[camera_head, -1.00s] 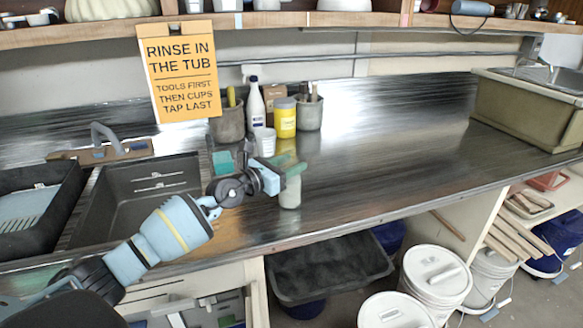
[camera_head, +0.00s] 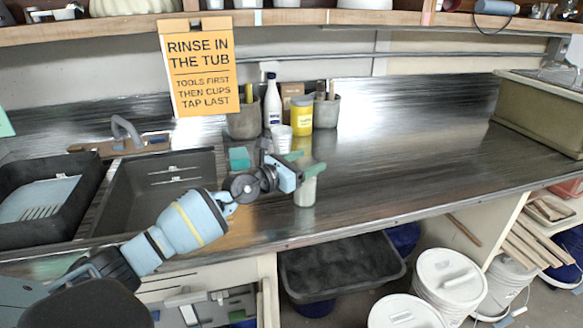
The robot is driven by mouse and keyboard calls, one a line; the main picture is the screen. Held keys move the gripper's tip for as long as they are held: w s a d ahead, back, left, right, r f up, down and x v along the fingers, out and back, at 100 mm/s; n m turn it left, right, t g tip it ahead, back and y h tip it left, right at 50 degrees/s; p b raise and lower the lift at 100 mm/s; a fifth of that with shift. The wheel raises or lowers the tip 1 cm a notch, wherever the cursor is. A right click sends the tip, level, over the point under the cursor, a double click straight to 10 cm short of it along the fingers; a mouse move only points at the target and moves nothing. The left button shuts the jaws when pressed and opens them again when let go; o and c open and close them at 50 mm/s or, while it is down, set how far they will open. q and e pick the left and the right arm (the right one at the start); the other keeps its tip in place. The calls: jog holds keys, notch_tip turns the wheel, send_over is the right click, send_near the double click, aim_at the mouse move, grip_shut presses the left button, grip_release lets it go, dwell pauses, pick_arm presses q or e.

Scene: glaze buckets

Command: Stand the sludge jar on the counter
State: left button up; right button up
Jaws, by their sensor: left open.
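The sludge jar (camera_head: 305,191) appears as a small pale grey-white jar standing upright on the metal counter (camera_head: 420,150), near its front edge. My left gripper (camera_head: 303,164) reaches in from the left and is at the jar's top, its green-tipped fingers open. The fingers hide the jar's upper part, and I cannot tell whether they touch it. My right gripper is not in view.
Behind stand a white cup (camera_head: 281,139), a yellow jar (camera_head: 301,115), a white bottle (camera_head: 272,103) and tool pots (camera_head: 326,110). A sink (camera_head: 160,190) is at left, a tub (camera_head: 540,112) at far right. The counter right of the jar is clear.

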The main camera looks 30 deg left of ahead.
pick_arm(q)
jog(key=p+v, duration=0.1)
jog(key=v, duration=1.1)
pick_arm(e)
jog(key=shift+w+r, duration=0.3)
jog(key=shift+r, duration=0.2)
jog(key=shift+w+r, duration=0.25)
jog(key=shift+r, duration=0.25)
